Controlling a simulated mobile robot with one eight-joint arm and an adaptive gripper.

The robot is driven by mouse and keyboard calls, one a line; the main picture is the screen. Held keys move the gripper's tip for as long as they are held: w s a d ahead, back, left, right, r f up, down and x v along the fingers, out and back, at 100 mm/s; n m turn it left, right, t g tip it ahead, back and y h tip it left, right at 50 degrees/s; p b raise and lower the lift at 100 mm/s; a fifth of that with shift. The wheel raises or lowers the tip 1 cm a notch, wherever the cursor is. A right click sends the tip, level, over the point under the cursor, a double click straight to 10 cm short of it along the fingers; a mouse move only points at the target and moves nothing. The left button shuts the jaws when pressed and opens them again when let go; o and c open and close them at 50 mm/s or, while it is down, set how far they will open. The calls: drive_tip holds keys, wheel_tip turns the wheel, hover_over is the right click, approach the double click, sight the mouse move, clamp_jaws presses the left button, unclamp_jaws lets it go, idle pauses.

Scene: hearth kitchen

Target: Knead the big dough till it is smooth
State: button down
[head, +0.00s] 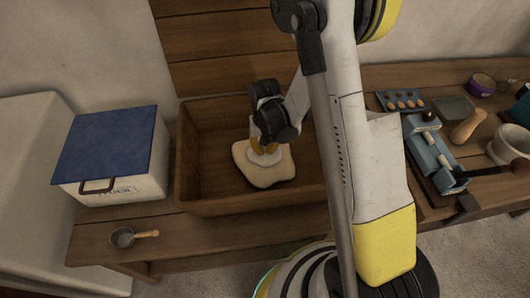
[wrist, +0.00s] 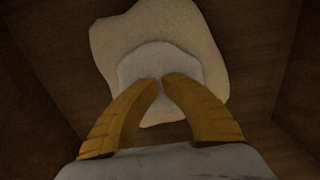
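The big dough (head: 264,176) is a pale, flat, uneven slab lying on the floor of a wooden trough (head: 235,206). In the wrist view the dough (wrist: 208,35) has a lobed outline and a paler rounded patch in its middle. I cannot tell whether that patch is a raised lump or a separate piece. My gripper (head: 265,148) points down over the dough's middle. Contact with the dough is hard to judge.
A white flour bin (head: 135,186) with a blue lid stands left of the trough. A small pan (head: 123,238) lies at the bench's front left. Right of my arm are an egg tray (head: 402,101), a blue device (head: 432,150) and a pale bowl (head: 508,146). The trough's walls surround my gripper.

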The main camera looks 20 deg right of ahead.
sight(264, 151)
drive_tip(key=shift+f, duration=0.2)
idle(0.3)
drive_tip(key=shift+r, duration=0.1)
idle(0.3)
drive_tip(key=shift+r+p, duration=1.6)
drive_tip(key=shift+r, duration=0.8)
drive_tip(key=shift+a, duration=0.1)
drive_tip(key=shift+w+a+b, duration=0.15)
drive_tip(key=shift+a+b, duration=0.05)
drive_tip(key=shift+a, duration=0.5)
drive_tip(key=shift+w+a+b, duration=0.15)
drive_tip(key=shift+a+b, duration=0.05)
drive_tip(key=shift+a, duration=0.45)
drive_tip(key=shift+f, duration=0.15)
drive_tip(key=shift+f+b, duration=1.3)
drive_tip(key=shift+f, duration=0.55)
